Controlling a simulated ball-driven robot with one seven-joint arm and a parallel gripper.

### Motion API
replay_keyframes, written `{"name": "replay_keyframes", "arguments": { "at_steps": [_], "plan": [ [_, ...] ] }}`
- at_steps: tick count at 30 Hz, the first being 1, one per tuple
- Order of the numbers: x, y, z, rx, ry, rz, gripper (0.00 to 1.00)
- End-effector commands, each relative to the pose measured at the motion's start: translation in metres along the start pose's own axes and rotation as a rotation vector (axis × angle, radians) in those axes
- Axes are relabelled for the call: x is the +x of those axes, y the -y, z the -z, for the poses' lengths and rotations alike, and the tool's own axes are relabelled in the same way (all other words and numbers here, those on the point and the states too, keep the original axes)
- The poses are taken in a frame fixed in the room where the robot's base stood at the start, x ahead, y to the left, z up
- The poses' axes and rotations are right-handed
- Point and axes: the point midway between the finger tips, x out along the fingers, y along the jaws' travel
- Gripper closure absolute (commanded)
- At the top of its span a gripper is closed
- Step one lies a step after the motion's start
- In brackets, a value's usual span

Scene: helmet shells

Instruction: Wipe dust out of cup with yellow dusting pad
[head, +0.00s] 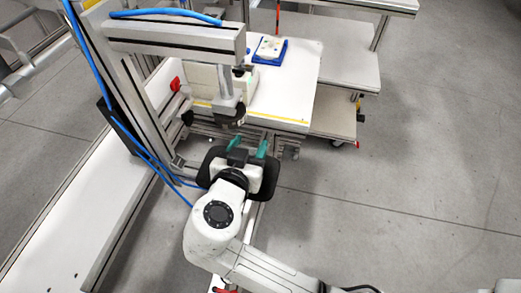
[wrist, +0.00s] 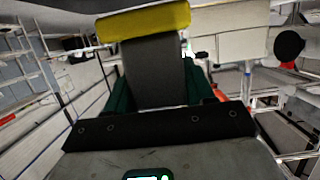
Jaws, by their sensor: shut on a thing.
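My gripper (head: 249,144) has two teal fingers and sits below the end of a grey overhead fixture (head: 230,95) in the head view. In the wrist view my gripper (wrist: 162,90) is shut on a dark grey block that carries the yellow dusting pad (wrist: 145,21) at its far end. The pad spans the top of that view and cannot be made out in the head view. A dark round part (head: 237,122) hangs at the fixture's lower end, close to my fingers. I cannot tell whether it is the cup, and no dust is visible.
An aluminium post (head: 115,70) with blue hoses stands left of my gripper. Behind is a white table (head: 292,85) with a yellow-striped edge, holding a blue tray (head: 283,46) with a white part. A white bench (head: 80,225) runs along the left. The grey floor at right is clear.

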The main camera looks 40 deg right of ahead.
Motion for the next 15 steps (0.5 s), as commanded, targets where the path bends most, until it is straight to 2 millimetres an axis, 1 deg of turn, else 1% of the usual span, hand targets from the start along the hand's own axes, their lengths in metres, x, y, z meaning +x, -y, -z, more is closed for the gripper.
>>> {"name": "replay_keyframes", "arguments": {
  "at_steps": [1, 8, 10, 15],
  "plan": [
    [0.000, 0.006, -0.001, 0.002, -0.001, 0.001, 0.83],
    [0.000, 0.026, -0.001, 0.001, -0.002, 0.001, 0.83],
    [0.003, 0.025, -0.011, -0.002, 0.000, -0.001, 0.83],
    [0.007, 0.025, -0.024, 0.000, -0.001, 0.000, 0.83]
  ]
}}
